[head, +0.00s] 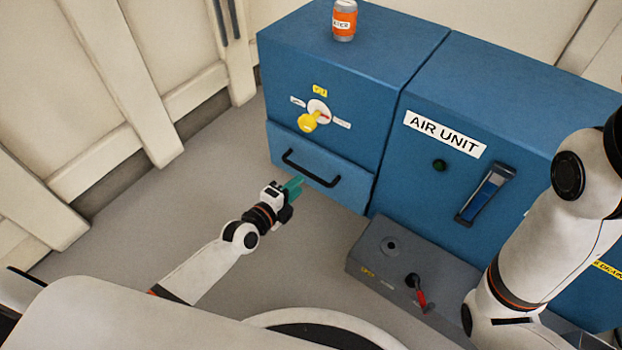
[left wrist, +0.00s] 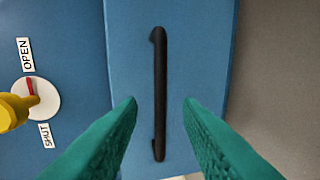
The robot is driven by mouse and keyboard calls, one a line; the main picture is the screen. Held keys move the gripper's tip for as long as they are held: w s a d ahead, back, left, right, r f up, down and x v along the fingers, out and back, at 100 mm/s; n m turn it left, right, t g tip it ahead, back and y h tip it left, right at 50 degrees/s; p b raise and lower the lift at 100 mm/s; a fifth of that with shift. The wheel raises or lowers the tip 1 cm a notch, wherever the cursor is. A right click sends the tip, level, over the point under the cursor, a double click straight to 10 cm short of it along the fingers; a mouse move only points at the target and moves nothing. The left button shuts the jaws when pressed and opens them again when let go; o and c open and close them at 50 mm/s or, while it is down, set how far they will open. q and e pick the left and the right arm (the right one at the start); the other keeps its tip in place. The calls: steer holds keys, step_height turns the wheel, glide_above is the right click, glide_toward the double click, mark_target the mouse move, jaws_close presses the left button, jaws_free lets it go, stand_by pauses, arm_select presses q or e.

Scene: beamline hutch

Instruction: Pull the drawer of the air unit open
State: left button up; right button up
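The air unit's drawer (head: 347,186) is a blue front low on the left blue cabinet, and it looks closed. Its black bar handle (head: 311,168) runs across the drawer front. In the left wrist view the handle (left wrist: 160,95) stands upright between my two green fingers, which are apart. My left gripper (head: 294,186) is open in front of the drawer, just short of the handle in the head view; the wrist view shows no finger touching it. My right arm is at the right of the head view, but its gripper is out of view.
A yellow knob (head: 309,122) on a dial with OPEN and SHUT labels sits above the drawer. A can (head: 344,20) stands on the cabinet top. The floor before the drawer is clear.

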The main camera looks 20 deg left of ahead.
mark_target(309, 176)
arm_select(q)
steer(key=b+x, duration=0.2)
steer(key=x, duration=0.5)
steer(key=shift+b, duration=0.3)
jaws_close()
